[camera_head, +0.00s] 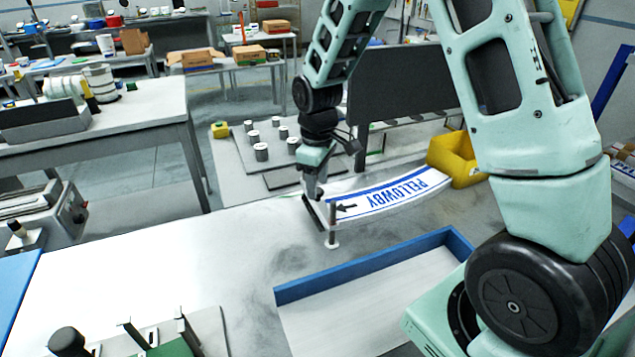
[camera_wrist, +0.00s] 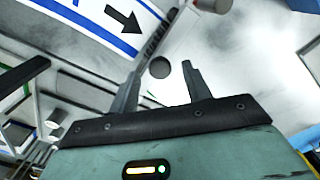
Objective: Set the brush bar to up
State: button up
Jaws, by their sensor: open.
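The label magazine (camera_head: 385,195) is a white curved strip with blue edges, blue lettering and a black arrow, and its near-left end lies below my gripper (camera_head: 318,192). A dark, bristly-looking strip, apparently the brush bar (camera_wrist: 157,38), runs along that end in the wrist view. A short upright metal post (camera_head: 332,222) stands at the same end. In the wrist view my gripper (camera_wrist: 161,72) is open, its two fingers apart. A dark round knob (camera_wrist: 160,67) shows between the fingertips; I cannot tell whether they touch it. Whether the bar is up or down is unclear.
A blue-rimmed tray (camera_head: 365,266) lies in front of the magazine. A yellow bin (camera_head: 455,160) stands at its far right end. Several white cylinders (camera_head: 261,151) stand behind on a grey board. The table's left middle is clear.

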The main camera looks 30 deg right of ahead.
jog(key=shift+f, duration=0.65)
grip_shut()
notch_tip(320, 180, up, 4)
jog(key=p, duration=0.2)
jog(key=shift+f+p, duration=0.15)
jog(key=shift+p, duration=0.15)
jog(key=shift+w, duration=0.1)
grip_release()
